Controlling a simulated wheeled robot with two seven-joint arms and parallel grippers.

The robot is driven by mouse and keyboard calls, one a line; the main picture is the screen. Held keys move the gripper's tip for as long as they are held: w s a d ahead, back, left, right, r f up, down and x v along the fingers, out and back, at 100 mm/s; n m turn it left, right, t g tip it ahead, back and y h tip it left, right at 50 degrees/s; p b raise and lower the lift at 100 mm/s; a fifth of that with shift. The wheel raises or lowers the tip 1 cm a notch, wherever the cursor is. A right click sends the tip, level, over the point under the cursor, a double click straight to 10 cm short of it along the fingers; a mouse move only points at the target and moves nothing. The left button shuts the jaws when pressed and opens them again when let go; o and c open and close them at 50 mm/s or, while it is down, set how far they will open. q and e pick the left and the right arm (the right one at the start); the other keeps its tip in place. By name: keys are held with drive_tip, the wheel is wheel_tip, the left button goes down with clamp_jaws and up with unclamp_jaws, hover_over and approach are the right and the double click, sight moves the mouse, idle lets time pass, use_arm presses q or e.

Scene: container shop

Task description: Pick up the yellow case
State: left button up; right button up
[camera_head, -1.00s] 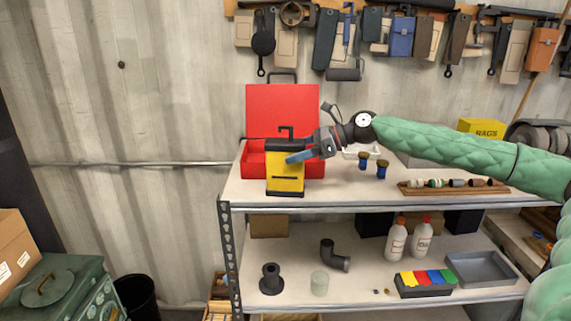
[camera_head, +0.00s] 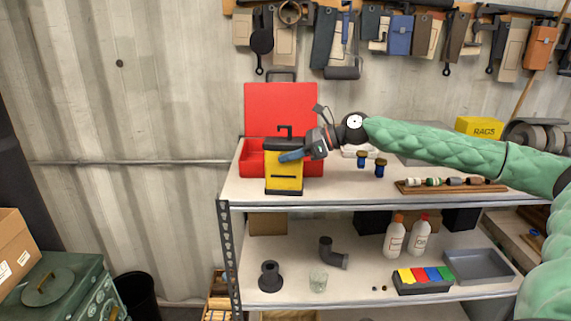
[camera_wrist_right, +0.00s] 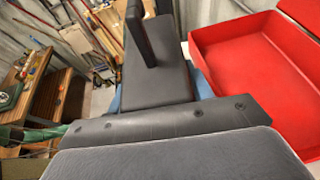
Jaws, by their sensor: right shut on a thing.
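The yellow case (camera_head: 284,178) has a black top with a black handle and stands upright at the front left of the upper shelf. My right gripper (camera_head: 292,156) reaches it from the right and is shut on it just below the black top. In the right wrist view the dark top of the case (camera_wrist_right: 155,82) fills the middle, with a bit of blue finger (camera_wrist_right: 114,102) beside it. I cannot tell whether the case's base is touching the shelf. My left gripper is not in view.
An open red toolbox (camera_head: 282,108) stands directly behind the case. Two blue-and-brown small items (camera_head: 380,168) and a wooden rack (camera_head: 452,186) are to the right on the upper shelf (camera_head: 340,190). Bottles (camera_head: 395,236) and a block of coloured pieces (camera_head: 424,280) stand on the lower shelf.

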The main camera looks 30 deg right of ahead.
drive_tip(key=shift+r, duration=0.1)
